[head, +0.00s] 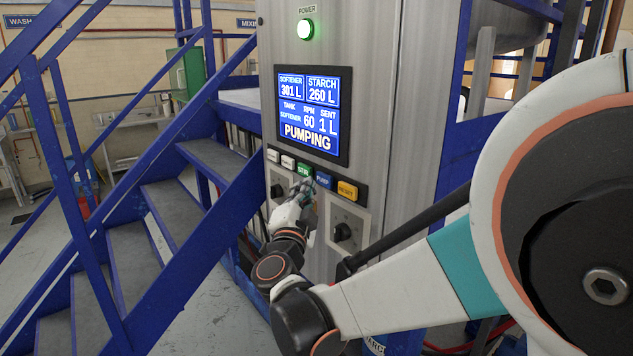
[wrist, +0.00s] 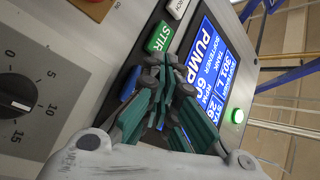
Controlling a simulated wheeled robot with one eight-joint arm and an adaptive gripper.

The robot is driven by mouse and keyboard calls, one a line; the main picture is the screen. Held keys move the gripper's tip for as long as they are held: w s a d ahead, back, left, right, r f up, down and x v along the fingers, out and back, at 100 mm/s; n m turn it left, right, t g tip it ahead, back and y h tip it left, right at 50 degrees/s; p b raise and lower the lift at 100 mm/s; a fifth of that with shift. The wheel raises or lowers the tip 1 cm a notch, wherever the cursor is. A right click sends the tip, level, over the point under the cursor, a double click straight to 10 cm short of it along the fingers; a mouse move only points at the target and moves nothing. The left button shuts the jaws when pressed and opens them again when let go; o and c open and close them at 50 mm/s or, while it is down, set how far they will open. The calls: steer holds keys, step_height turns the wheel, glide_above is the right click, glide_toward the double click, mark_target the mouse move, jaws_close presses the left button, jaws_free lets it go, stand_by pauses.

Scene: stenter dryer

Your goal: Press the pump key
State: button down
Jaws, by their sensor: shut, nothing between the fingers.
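The blue PUMP key (head: 323,181) sits in the row of keys below the screen, between the green STIR key (head: 304,171) and a yellow-orange key. My gripper (head: 307,187) is shut and empty, with its fingertips at the panel right by the PUMP key. In the wrist view my gripper's fingers (wrist: 164,68) cover most of the blue PUMP key (wrist: 129,83); only part of it shows beside them. I cannot tell whether the tips touch it. The screen (head: 313,113) reads PUMPING, softener 301 L, starch 260 L, RPM 60 and sent 1 L.
The yellow-orange key (head: 347,190) is right of the PUMP key. White keys (head: 273,155) are at the left. A dial (head: 343,232) sits below the row, also seen large in the wrist view (wrist: 20,104). Blue stairs (head: 165,215) stand left of the cabinet. A green power lamp (head: 305,29) is lit.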

steer(key=s+a, duration=0.2)
steer(key=a, duration=0.1)
steer(key=shift+s+a, duration=0.15)
steer(key=shift+a, duration=0.05)
stand_by(0.6)
